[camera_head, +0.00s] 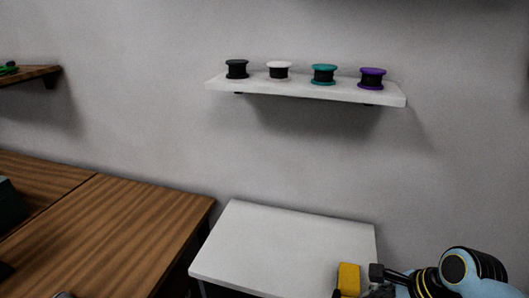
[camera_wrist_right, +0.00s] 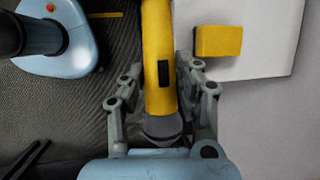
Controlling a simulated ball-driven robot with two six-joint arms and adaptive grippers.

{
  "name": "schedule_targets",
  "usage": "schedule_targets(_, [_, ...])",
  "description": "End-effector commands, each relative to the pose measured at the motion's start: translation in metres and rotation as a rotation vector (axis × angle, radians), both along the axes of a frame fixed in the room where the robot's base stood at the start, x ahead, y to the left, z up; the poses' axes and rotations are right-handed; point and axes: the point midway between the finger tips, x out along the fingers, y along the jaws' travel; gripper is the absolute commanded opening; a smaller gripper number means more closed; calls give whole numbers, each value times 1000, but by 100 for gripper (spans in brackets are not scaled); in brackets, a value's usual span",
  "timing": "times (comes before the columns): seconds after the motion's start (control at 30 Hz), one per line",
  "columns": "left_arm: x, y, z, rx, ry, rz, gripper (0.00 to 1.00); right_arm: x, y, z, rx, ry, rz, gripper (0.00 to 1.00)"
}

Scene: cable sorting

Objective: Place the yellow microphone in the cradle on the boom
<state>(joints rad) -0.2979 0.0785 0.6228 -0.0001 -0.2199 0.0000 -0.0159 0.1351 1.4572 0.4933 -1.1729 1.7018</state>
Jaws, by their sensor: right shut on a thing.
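The yellow microphone (camera_wrist_right: 157,40) is between the fingers of my right gripper (camera_wrist_right: 162,88) in the right wrist view. The gripper is shut on it near its grey head (camera_wrist_right: 162,128), which points toward the palm; the yellow body runs out past the top edge. A dark patch shows on the body. In the head view my right gripper (camera_head: 378,282) is at the bottom right, over the white table's near right corner. A yellow shape (camera_head: 348,277) is beside it; I cannot tell whether it is the microphone or a block. The boom and cradle are not identifiable, and my left gripper is out of view.
A yellow block (camera_wrist_right: 218,41) lies on the white table (camera_head: 270,235); most of this table is clear. A brown wooden desk (camera_head: 120,230) stands at the left. A white wall shelf (camera_head: 300,90) holds several spools. Another wooden shelf (camera_head: 30,77) is at far left.

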Motion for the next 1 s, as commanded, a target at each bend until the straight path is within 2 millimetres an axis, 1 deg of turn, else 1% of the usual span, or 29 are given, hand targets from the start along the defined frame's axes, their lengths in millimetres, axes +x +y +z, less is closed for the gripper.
schedule_targets(0.03, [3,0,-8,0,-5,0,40,0,0,-8,1,-1,0,0])
schedule_targets(0.2, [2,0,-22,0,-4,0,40,0,0,-22,1,0,0,0])
schedule_targets(0.37, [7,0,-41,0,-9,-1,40,0,0,-42,0,0,0,0])
schedule_targets(0.47, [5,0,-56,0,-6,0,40,0,0,-57,0,1,0,0])
schedule_targets(0.57, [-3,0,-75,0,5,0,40,0,0,-75,0,1,-1,0])
schedule_targets(0.67, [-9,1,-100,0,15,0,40,0,0,-100,1,2,0,0])
schedule_targets(0.8, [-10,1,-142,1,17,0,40,-1,0,-143,0,5,-1,0])
schedule_targets(1.0, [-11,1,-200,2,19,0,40,-3,0,-203,0,12,0,0])
